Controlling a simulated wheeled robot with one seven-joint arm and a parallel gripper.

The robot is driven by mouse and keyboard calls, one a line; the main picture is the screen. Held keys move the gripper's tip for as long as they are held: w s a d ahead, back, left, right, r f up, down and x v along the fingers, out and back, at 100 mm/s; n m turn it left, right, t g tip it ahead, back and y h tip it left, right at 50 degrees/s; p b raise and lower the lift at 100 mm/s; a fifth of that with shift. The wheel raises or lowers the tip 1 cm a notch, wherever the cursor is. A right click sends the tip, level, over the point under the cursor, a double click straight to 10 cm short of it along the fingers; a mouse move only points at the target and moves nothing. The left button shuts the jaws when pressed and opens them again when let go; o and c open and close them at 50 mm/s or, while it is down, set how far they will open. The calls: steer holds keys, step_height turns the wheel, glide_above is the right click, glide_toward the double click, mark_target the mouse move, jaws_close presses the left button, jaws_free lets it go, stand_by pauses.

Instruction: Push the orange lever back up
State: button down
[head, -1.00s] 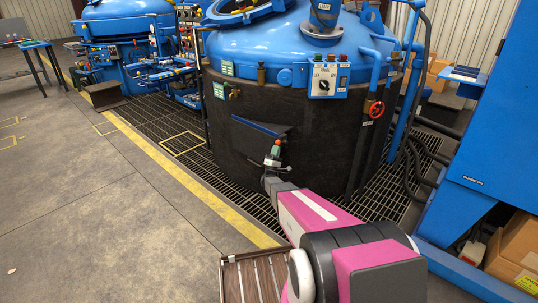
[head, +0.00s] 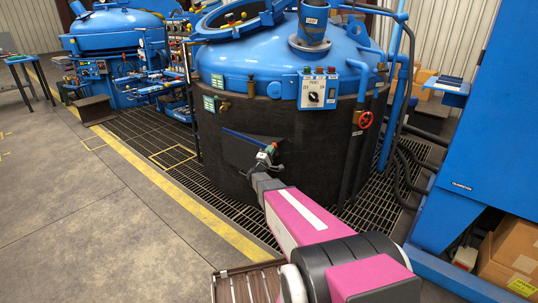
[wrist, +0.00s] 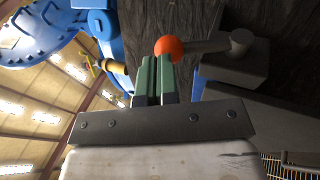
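The orange lever shows in the wrist view as an orange ball knob (wrist: 169,46) on a grey rod running right to a round hub on a dark mount. In the head view my gripper (head: 263,157) is at the lever, partly hidden by my arm.
The blue-topped furnace (head: 275,70) fills the middle, with a control box (head: 318,92) and a red handwheel (head: 365,119) to the right. A blue cabinet (head: 480,130) stands at the right. Open floor (head: 60,210) lies to the left.

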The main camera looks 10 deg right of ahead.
mark_target(274, 144)
steer(key=shift+w+d+r, duration=0.85)
steer(key=shift+d+r, duration=0.25)
steer(key=shift+d, duration=0.15)
